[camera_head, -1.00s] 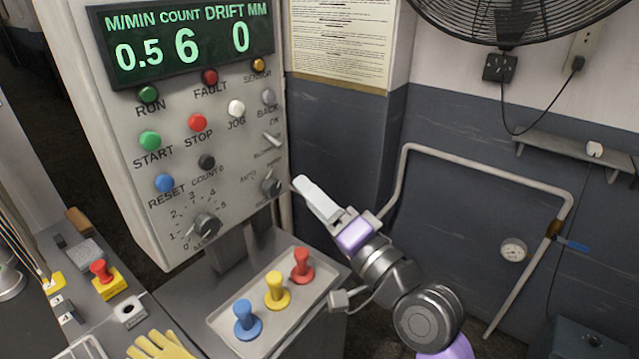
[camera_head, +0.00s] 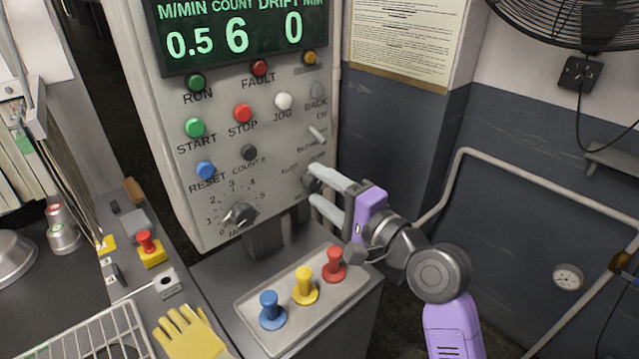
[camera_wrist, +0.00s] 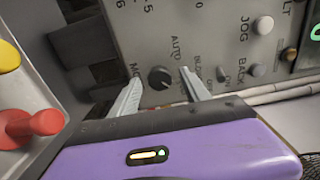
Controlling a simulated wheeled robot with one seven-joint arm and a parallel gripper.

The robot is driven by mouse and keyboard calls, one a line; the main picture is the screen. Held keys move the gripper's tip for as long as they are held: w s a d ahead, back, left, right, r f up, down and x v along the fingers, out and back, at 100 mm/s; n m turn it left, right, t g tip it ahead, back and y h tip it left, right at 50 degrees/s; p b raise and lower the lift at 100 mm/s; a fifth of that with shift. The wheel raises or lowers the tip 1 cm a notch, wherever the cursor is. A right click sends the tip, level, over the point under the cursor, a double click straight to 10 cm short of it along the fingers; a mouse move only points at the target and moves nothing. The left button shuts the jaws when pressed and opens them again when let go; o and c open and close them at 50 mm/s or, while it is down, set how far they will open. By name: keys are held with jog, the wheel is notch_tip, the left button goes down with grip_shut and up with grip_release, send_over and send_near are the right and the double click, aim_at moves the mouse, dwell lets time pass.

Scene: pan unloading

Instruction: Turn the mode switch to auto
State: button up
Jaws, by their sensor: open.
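The mode switch is a dark round knob (camera_wrist: 160,77) on the grey control panel, with the AUTO label beside it in the wrist view. In the head view the knob (camera_head: 311,184) is at the panel's lower right, partly covered by my gripper. My gripper (camera_head: 317,186) is open in front of the panel, with its two pale fingers pointing at it. In the wrist view my gripper (camera_wrist: 160,85) has one finger on each side of the knob. I cannot tell whether the fingers touch it or which way its pointer faces.
A toggle lever (camera_head: 317,134) sits just above the knob, and a larger numbered dial (camera_head: 240,215) is to its left. Below, a tray (camera_head: 262,345) holds blue, yellow and red handled pieces. A pipe rail (camera_head: 520,165) runs along the wall at right.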

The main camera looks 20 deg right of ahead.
jog(key=shift+w+a, duration=0.15)
jog(key=shift+w, duration=0.3)
jog(key=shift+c, duration=0.4)
grip_shut()
